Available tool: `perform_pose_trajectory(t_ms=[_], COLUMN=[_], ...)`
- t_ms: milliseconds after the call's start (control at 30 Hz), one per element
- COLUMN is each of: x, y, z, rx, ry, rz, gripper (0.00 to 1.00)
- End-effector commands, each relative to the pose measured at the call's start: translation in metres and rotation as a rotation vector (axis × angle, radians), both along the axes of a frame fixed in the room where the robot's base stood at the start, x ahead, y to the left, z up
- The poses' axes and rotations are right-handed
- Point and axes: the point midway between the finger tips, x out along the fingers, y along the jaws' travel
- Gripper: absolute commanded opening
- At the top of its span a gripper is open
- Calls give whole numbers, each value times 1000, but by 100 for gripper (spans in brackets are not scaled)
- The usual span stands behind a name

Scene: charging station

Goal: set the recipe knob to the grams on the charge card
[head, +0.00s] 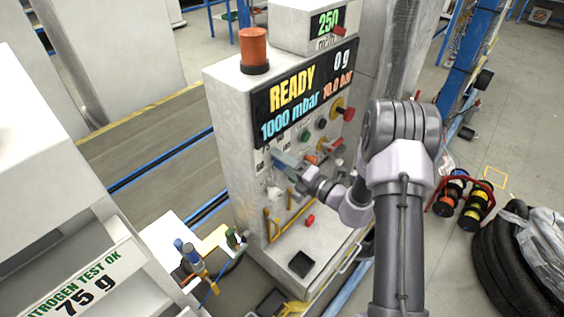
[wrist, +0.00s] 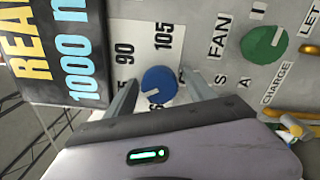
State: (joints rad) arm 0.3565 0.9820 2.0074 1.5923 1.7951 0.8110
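The blue recipe knob (wrist: 160,86) is on the white scale plate (wrist: 138,38) of the panel in the wrist view. Its white pointer mark points to the lower left. The numbers 90 and 105 are readable; lower ones are hidden by my fingers. My gripper (wrist: 160,79) is open, one finger on each side of the knob, with small gaps showing. In the head view, my gripper (head: 285,163) is at the panel and hides the knob. A white card (head: 80,283) at lower left reads "NITROGEN TEST OK 75 g".
The charging station's display (head: 300,92) reads READY, 0 g, 1000 mbar and 10.0 bar. A green knob (wrist: 264,44) is to the right in the wrist view. A red knob (head: 348,114) sticks out of the panel. An orange beacon (head: 253,48) stands on top.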

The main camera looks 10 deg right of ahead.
Motion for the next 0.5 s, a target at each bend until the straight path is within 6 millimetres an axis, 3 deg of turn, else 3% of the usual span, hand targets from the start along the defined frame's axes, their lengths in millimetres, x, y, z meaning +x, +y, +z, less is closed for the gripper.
perform_pose_trajectory(t_ms=[333,500], x=[-3,-26], y=[-2,-20], z=[0,-1], rx=[-1,1], ry=[1,2], rz=[0,-3], gripper=[65,65])
